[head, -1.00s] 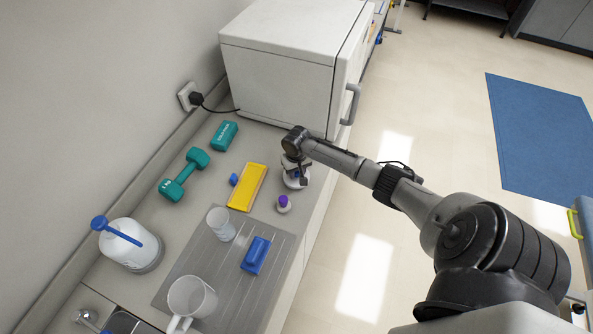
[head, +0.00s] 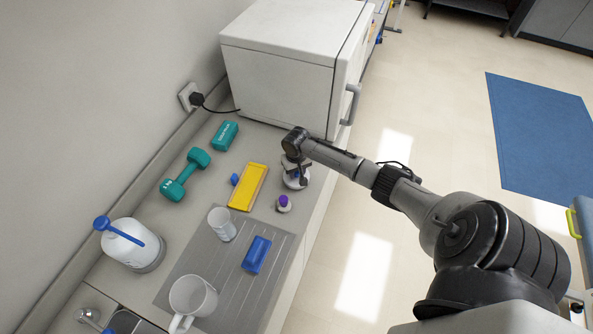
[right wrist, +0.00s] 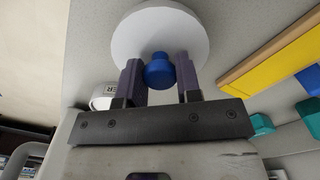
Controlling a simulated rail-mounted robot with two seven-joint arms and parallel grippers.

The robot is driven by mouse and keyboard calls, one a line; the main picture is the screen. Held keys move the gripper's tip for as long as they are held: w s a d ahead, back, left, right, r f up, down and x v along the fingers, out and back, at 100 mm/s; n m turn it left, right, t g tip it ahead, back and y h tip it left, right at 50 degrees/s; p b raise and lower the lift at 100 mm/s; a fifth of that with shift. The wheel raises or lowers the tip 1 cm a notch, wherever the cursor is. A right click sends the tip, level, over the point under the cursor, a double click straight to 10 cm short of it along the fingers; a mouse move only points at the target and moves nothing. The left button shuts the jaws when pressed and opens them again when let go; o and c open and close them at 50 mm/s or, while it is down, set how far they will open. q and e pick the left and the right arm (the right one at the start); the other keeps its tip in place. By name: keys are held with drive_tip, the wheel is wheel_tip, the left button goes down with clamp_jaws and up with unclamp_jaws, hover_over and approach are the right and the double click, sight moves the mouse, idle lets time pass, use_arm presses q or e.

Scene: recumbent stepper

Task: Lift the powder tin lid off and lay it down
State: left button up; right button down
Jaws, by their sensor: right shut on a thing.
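The powder tin lid is a white round disc (right wrist: 182,30) with a blue knob (right wrist: 158,70) in the right wrist view. My right gripper (right wrist: 160,72) has its fingers on both sides of the knob and is shut on it. In the head view, this gripper (head: 299,174) points down at the white lid (head: 294,184) near the counter's front edge. A white rounded thing with dark lettering (right wrist: 101,97), perhaps the tin, shows beside the left finger, mostly hidden. I cannot tell how high the lid is above the counter. My left gripper is out of view.
A purple-capped bottle (head: 283,203) stands close by on the near side. A yellow tray (head: 247,187), teal dumbbell (head: 184,175) and teal block (head: 224,135) lie to the left. A white cabinet (head: 280,80) stands behind. A grey drainboard (head: 228,288) holds cups and a blue item.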

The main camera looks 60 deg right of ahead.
drive_tip(key=shift+f, duration=0.3)
drive_tip(key=shift+f+b, duration=0.35)
drive_tip(key=shift+f, duration=0.35)
drive_tip(key=c, duration=0.7)
unclamp_jaws()
drive_tip(key=shift+r+p, duration=0.35)
drive_tip(key=shift+r, duration=6.6)
drive_tip(key=shift+n, duration=0.3)
